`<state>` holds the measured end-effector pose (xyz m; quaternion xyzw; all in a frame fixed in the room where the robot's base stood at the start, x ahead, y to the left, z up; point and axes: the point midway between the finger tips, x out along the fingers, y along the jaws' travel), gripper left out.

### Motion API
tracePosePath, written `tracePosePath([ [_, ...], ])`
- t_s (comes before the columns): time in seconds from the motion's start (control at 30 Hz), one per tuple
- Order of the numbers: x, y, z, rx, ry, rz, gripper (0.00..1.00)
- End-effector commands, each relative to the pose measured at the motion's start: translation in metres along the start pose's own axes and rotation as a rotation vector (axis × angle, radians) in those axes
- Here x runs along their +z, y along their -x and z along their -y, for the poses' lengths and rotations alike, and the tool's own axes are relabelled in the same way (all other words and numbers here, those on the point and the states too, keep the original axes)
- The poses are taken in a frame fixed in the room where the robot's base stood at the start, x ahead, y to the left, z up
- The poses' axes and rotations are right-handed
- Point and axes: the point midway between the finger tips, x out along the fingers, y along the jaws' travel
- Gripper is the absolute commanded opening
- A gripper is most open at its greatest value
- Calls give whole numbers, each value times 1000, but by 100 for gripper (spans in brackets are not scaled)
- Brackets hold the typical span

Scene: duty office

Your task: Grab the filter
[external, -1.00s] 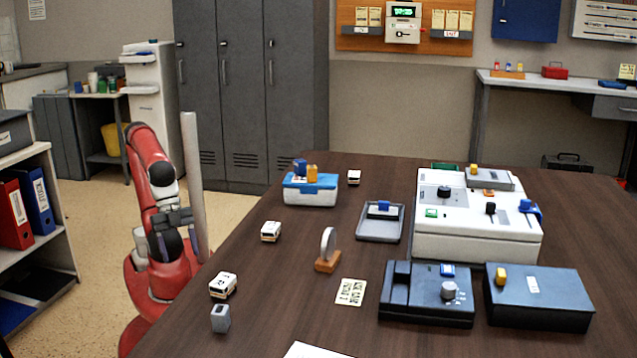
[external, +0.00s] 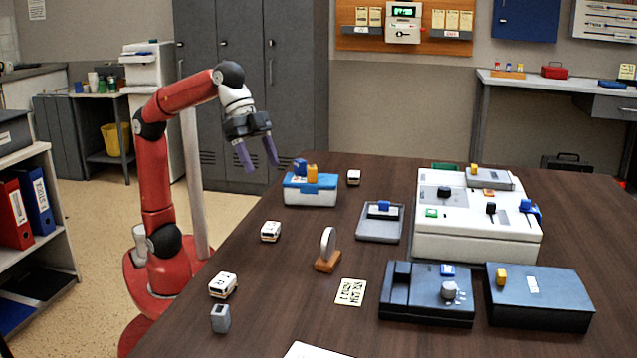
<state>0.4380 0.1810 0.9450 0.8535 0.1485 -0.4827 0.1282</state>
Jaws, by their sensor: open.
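A thin round pale disc, which looks like the filter (external: 328,243), stands upright in a small wooden block (external: 327,263) near the middle of the table. My gripper (external: 259,163) is open and empty, with its two purple fingers pointing down. It is in the air by the table's far left edge, up and to the left of the disc and well apart from it. In the picture it is just left of a white box with a blue lid (external: 310,190).
Small white vehicle-like blocks (external: 223,284) and a grey block (external: 220,318) lie along the table's left side. A shallow grey tray (external: 380,237), a large white machine (external: 470,238) and dark boxes (external: 540,300) are right of the disc. A printed card (external: 351,292) lies flat nearby.

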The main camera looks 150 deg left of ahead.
Motion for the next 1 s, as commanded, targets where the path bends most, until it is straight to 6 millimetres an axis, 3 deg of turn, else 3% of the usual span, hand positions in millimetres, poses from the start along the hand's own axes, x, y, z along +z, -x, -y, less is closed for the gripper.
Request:
tracePosePath([
  [0.03, -27, -14, 32, -37, 58, -5, 66],
  [0.1, -53, -30, 70, -76, 114, -17, 66],
  [0.2, -77, -49, 117, -124, 172, -32, 66],
  [0.5, -105, -85, 215, -226, 266, -52, 66],
  [0.7, -110, -101, 262, -274, 304, -57, 66],
  [1.0, -92, -132, 261, -270, 301, -56, 66],
])
